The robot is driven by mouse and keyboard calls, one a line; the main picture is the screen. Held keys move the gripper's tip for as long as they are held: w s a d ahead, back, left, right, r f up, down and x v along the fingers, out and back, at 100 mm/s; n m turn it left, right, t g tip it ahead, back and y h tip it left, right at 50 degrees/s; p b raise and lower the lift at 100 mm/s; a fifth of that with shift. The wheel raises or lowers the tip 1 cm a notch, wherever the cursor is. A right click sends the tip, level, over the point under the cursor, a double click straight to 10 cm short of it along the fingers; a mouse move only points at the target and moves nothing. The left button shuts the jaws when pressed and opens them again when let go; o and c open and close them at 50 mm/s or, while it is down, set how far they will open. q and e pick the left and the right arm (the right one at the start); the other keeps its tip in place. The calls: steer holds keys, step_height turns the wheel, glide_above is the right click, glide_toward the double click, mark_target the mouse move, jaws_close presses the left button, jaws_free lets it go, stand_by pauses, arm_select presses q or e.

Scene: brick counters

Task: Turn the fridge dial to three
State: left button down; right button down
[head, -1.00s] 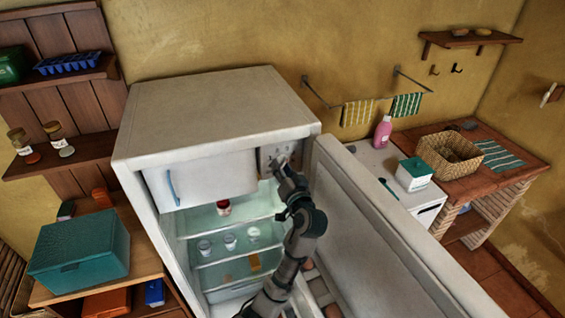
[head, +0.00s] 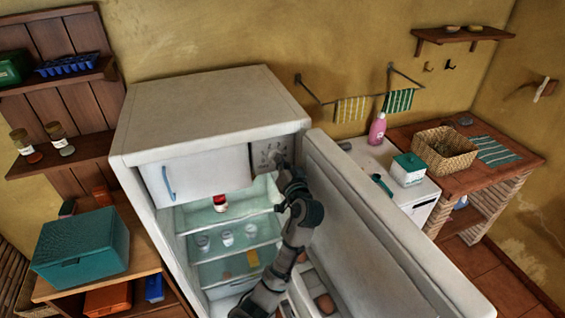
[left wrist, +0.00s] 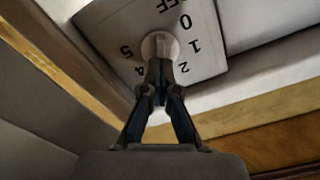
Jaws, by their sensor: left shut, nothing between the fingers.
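The fridge (head: 215,110) stands open, its door (head: 375,235) swung out to the right. The dial panel (head: 262,153) is at the top right inside, beside the freezer flap. In the left wrist view, the panel (left wrist: 213,50) shows OFF, 0, 1, 2, 4 and 5 around a pale round dial (left wrist: 160,44); my fingers hide where 3 would be. I cannot tell where the dial points. My left gripper (head: 280,166) is shut and empty at the panel. In the left wrist view its fingertips (left wrist: 159,66) overlap the dial's lower edge; contact is unclear. My right gripper is out of view.
The freezer flap (head: 205,175) is closed, left of the panel. Glass shelves below hold a red-lidded jar (head: 220,203) and several small cups. The open door stands close right of my arm. A counter with a wicker basket (head: 445,150) lies beyond it.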

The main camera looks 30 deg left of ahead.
arm_select(q)
steer(key=shift+a+f+n+b, duration=0.3)
steer(key=shift+n+b, duration=0.2)
steer(key=shift+n, duration=0.2)
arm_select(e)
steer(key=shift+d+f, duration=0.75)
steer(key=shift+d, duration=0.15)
arm_select(q)
steer(key=c, duration=1.3)
jaws_free()
steer(key=shift+o, duration=0.2)
steer(key=v, duration=1.1)
steer(key=shift+d, duration=0.3)
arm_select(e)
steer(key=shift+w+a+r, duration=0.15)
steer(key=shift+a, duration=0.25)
arm_select(q)
steer(key=shift+w+a, duration=0.1)
steer(key=shift+a, duration=0.05)
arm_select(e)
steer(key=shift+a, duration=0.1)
